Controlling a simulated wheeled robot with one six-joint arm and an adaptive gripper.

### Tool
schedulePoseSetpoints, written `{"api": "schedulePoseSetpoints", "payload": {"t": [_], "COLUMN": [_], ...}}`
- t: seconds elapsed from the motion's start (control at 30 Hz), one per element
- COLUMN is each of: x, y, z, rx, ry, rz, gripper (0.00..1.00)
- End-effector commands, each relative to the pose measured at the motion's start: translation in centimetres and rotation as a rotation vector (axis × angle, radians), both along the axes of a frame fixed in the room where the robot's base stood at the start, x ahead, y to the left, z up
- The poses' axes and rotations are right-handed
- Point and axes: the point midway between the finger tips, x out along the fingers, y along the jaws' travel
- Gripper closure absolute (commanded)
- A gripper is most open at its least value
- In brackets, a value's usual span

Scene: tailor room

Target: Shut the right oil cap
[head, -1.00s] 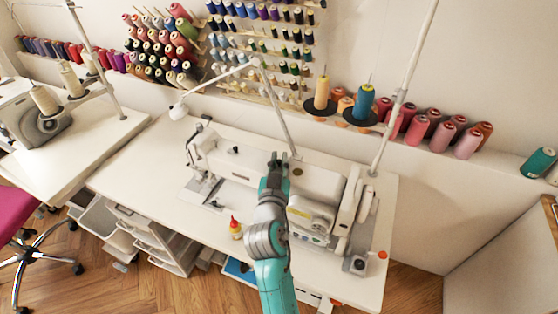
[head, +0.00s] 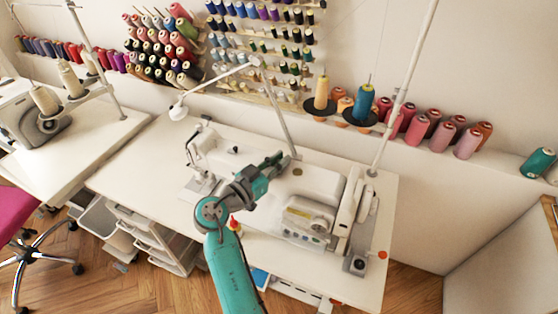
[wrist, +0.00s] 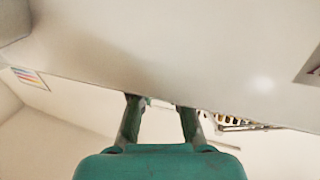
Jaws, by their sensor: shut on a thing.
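The white sewing machine (head: 322,184) stands on the table. A small round yellowish spot (head: 297,171) on its top, right of my gripper, looks like the right oil cap; it is too small to tell whether it is open or shut. A small dark knob (head: 236,150) sits on the machine's left part. In the head view my gripper (head: 281,156) is over the machine's top, pointing right and away, its tips just left of the spot. In the wrist view its two fingers (wrist: 160,106) reach to the edge of a pale surface. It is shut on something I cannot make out.
A lamp arm (head: 215,82) hangs at the upper left. The table's left part (head: 135,165) is clear.

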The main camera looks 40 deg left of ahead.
Motion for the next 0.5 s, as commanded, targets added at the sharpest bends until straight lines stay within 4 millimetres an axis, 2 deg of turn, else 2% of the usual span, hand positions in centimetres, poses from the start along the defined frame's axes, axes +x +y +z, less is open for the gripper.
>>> {"api": "schedulePoseSetpoints", "payload": {"t": [0.5], "x": [0.02], "y": [0.01], "z": [-0.05], "rx": [0.000], "ry": [0.001], "rz": [-0.075], "gripper": [1.00]}}
